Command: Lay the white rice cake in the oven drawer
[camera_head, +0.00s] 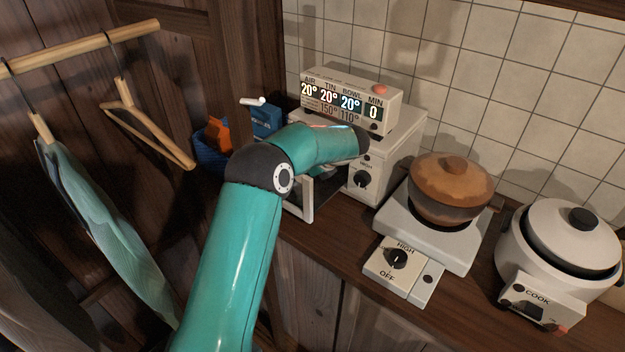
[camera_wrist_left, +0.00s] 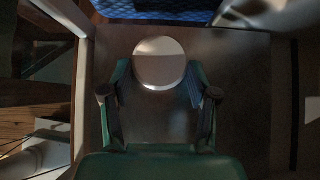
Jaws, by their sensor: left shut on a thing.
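The white rice cake (camera_wrist_left: 159,63) is a pale disc between the fingertips of my left gripper (camera_wrist_left: 159,75), which is shut on it. In the wrist view they are over the dark floor of the oven drawer (camera_wrist_left: 240,85); I cannot tell whether the cake touches it. In the head view the pale-framed drawer (camera_head: 303,211) is pulled out from the white oven (camera_head: 398,155). My teal left arm reaches over it and hides the gripper and cake there. My right gripper is not in view.
A display box (camera_head: 350,97) stands on the oven. A brown pot (camera_head: 450,185) sits on a burner (camera_head: 400,225) to the right, beside a white rice cooker (camera_head: 560,235). A blue basket (camera_head: 207,158) is left of the oven. Wooden hangers (camera_head: 150,130) hang at left.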

